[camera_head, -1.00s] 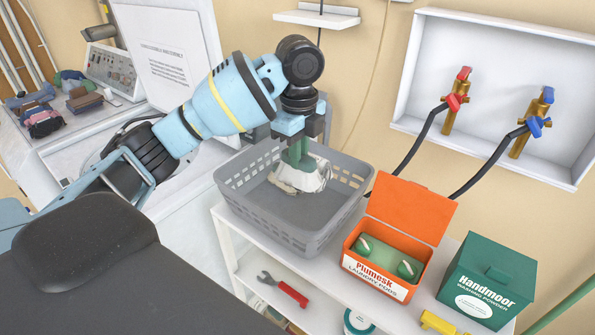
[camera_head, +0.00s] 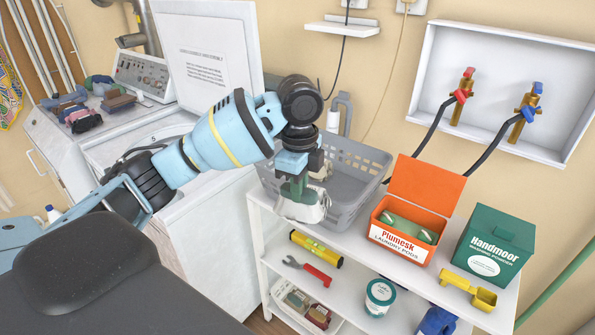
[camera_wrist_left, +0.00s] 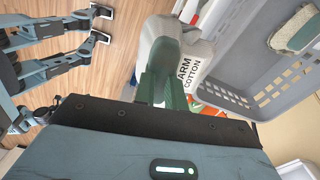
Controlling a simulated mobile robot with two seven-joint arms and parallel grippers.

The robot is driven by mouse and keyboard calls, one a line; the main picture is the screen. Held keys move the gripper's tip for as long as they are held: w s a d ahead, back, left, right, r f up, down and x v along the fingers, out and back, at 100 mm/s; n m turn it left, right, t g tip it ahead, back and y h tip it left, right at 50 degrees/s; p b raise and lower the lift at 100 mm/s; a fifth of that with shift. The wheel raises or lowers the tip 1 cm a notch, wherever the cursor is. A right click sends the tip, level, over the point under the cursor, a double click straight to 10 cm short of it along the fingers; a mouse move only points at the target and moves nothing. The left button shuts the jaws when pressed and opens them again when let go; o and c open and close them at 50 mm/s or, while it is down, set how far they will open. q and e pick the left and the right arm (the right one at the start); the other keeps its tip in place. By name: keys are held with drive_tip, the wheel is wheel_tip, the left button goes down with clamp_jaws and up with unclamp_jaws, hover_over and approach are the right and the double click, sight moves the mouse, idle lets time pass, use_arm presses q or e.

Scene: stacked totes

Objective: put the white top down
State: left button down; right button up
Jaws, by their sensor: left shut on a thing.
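My left gripper (camera_head: 294,190) is shut on the white top (camera_head: 302,208), which hangs bunched below its green fingers. In the head view the white top is in front of the near left corner of the grey laundry basket (camera_head: 352,208) and overlaps its rim. I cannot tell whether it touches the rim. My right gripper is not in view.
A pale and green item (camera_wrist_left: 297,30) lies in the basket. The white shelf unit also holds an open orange pod box (camera_head: 402,243), a green washing powder box (camera_head: 495,248) and a yellow scoop (camera_head: 470,288). The white machine (camera_head: 205,235) stands left of the shelf.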

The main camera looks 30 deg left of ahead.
sight(302, 220)
use_arm(q)
drive_tip(key=f+n, duration=0.1)
drive_tip(key=f, duration=0.1)
drive_tip(key=s+d+f+n, duration=0.1)
drive_tip(key=f+n, duration=0.1)
drive_tip(key=s+d+f+n, duration=0.1)
drive_tip(key=f, duration=0.2)
drive_tip(key=shift+d+n, duration=0.1)
drive_tip(key=shift+n, duration=0.2)
drive_tip(key=s+d+f+n, duration=0.2)
drive_tip(key=s+f+n, duration=0.2)
drive_tip(key=f+n, duration=0.2)
drive_tip(key=s+d+f+n, duration=0.3)
drive_tip(key=s+f+n, duration=0.1)
drive_tip(key=f, duration=0.4)
drive_tip(key=shift+s+d+f+n, duration=0.25)
drive_tip(key=shift+f+n, duration=0.15)
drive_tip(key=shift+n, duration=0.5)
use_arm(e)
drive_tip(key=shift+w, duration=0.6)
